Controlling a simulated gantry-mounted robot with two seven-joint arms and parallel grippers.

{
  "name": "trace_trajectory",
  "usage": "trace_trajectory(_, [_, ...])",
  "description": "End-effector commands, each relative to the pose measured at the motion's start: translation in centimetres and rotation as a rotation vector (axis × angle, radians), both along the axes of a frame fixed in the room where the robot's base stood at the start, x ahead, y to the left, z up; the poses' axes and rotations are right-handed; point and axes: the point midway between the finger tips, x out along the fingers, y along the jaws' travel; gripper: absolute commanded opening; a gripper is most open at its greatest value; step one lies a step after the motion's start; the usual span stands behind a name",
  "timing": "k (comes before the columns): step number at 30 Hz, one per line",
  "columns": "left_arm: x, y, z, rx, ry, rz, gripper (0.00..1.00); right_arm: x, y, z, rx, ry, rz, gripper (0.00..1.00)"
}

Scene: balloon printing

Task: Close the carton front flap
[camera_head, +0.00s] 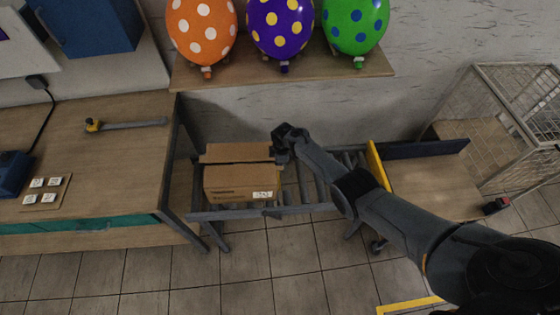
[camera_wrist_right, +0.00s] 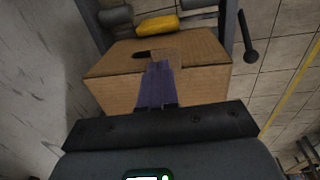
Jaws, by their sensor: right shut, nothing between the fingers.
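The brown cardboard carton (camera_head: 232,182) sits on the roller conveyor (camera_head: 310,192) in the head view, with a white label low on its right side. A dark seam runs across it, below a strip of cardboard along its back. The right wrist view shows the carton (camera_wrist_right: 112,92) close up, with a dark slot in its upper face. My right gripper (camera_head: 278,153) is at the carton's back right corner. Its fingers (camera_wrist_right: 158,66) are shut and empty, in front of the carton's side; I cannot tell whether they touch it. My left gripper is not in view.
A workbench (camera_head: 120,145) with a long tool stands left of the conveyor. A yellow-edged wooden surface (camera_head: 435,185) and a wire cage (camera_head: 500,110) are on the right. Orange, purple and green balloons (camera_head: 282,25) stand on a shelf behind. Tiled floor in front is mostly clear.

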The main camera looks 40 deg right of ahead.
Motion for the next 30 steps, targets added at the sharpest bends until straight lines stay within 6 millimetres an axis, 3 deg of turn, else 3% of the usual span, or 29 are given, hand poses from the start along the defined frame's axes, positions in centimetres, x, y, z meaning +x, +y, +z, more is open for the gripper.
trace_trajectory(8, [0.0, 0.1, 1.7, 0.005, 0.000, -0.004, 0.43, 0.0, -0.1, 1.8, 0.000, -0.001, -0.001, 0.00])
trace_trajectory(18, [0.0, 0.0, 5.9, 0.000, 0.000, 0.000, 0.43, -0.3, -0.4, 7.3, -0.003, -0.002, 0.000, 0.00])
trace_trajectory(30, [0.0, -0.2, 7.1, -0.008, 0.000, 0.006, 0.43, -0.4, -0.6, 12.9, 0.000, -0.001, -0.001, 0.00])
